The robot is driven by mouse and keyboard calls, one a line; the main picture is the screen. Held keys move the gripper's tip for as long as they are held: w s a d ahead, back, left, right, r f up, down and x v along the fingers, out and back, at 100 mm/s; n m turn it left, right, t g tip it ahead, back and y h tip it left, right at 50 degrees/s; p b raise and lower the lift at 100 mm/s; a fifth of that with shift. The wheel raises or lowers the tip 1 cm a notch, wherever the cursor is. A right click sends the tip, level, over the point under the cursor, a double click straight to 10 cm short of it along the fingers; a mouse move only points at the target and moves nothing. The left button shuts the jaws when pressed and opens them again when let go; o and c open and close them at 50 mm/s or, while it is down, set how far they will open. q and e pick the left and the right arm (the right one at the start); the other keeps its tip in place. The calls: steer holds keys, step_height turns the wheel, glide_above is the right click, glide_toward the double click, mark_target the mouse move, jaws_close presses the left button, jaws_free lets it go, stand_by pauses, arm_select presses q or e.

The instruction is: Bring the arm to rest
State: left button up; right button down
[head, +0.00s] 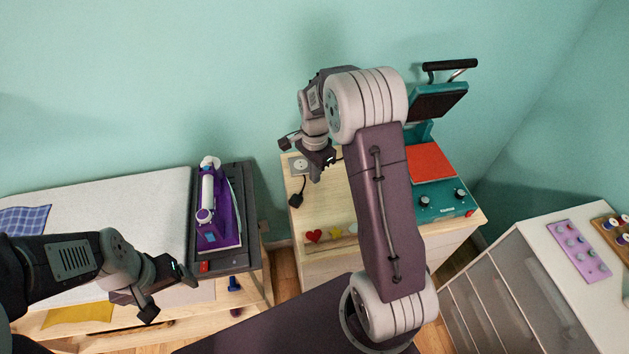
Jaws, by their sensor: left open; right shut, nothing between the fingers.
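My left arm comes in from the left, low over the ironing table. Its gripper (171,296) is open and empty, in front of the purple iron (207,238) and apart from it. My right arm rises through the middle of the view and bends back at its top. Its gripper (311,163) is small and partly turned away, above the back left of the wooden cabinet. It is shut with nothing in it.
The iron lies on a dark rest (247,210) beside the white ironing pad (120,205). A teal heat press (445,199) stands open on the cabinet (300,220), right of my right arm. A white drawer unit (540,285) is at right.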

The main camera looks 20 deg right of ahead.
steer(key=s+a+r+n+t, duration=0.1)
steer(key=s+a+r+n, duration=0.2)
steer(key=s+a+r, duration=0.25)
steer(key=s+a+f+n, duration=0.1)
steer(key=s+f+n, duration=0.2)
steer(key=s+n, duration=0.8)
steer(key=shift+f+n, duration=0.4)
steer(key=shift+n, duration=0.1)
